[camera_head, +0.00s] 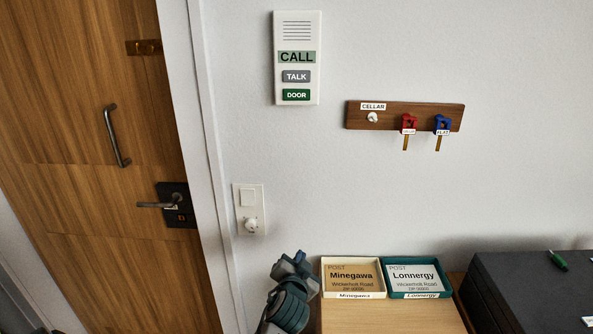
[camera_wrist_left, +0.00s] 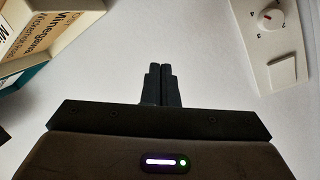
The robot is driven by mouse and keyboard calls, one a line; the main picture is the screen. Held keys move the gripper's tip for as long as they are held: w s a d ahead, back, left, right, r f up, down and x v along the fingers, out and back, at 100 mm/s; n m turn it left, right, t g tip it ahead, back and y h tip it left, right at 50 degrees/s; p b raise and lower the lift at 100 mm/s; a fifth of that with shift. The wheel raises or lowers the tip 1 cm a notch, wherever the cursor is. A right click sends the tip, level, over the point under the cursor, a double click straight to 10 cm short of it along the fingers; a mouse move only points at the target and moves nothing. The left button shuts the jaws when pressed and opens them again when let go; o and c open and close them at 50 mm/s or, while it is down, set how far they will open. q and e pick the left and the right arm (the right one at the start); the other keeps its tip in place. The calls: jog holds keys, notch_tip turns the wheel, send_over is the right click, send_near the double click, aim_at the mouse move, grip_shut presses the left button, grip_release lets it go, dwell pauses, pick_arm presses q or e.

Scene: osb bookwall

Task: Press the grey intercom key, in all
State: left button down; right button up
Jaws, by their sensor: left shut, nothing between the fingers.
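The white intercom panel (camera_head: 297,58) hangs on the wall with a speaker grille at its top and a green CALL label. Its grey TALK key (camera_head: 296,76) sits above the green DOOR key (camera_head: 296,95). My left gripper (camera_head: 298,259) is well below the intercom, near the left trays. In the left wrist view its two fingers (camera_wrist_left: 161,84) are together with nothing between them, pointing at the bare wall. The intercom is not in the left wrist view. My right gripper is not in view.
A wall plate (camera_head: 249,209) with a switch and knob is left of my gripper. A cream tray (camera_head: 352,294) and a teal tray (camera_head: 417,293) stand on the wooden cabinet. A key board (camera_head: 385,116) hangs right of the intercom. The wooden door (camera_head: 90,120) is at left.

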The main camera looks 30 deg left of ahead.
pick_arm(q)
notch_tip(320, 180, up, 25)
jog(key=w+t+y+p, duration=0.1)
jog(key=t+y, duration=0.3)
jog(key=t, duration=0.1)
jog(key=n+t+y+p, duration=0.1)
jog(key=n+t+y, duration=0.15)
jog(key=y, duration=0.35)
send_near(297, 76)
jog(key=s+d+r, duration=0.3)
jog(key=s+r, duration=0.3)
jog(key=shift+w+a+m, duration=0.15)
jog(key=shift+a+m, duration=0.1)
jog(key=w+a, duration=0.1)
jog(key=w, duration=0.1)
jog(key=w+a+b, duration=0.1)
jog(key=w, duration=0.1)
jog(key=w+a+b, duration=0.1)
jog(key=w+a, duration=0.1)
jog(key=w, duration=0.1)
jog(key=shift+a+f, duration=0.1)
jog(key=shift+f, duration=0.05)
jog(key=shift+w+a+b, duration=0.25)
jog(key=shift+w+b, duration=0.05)
jog(key=shift+b, duration=0.05)
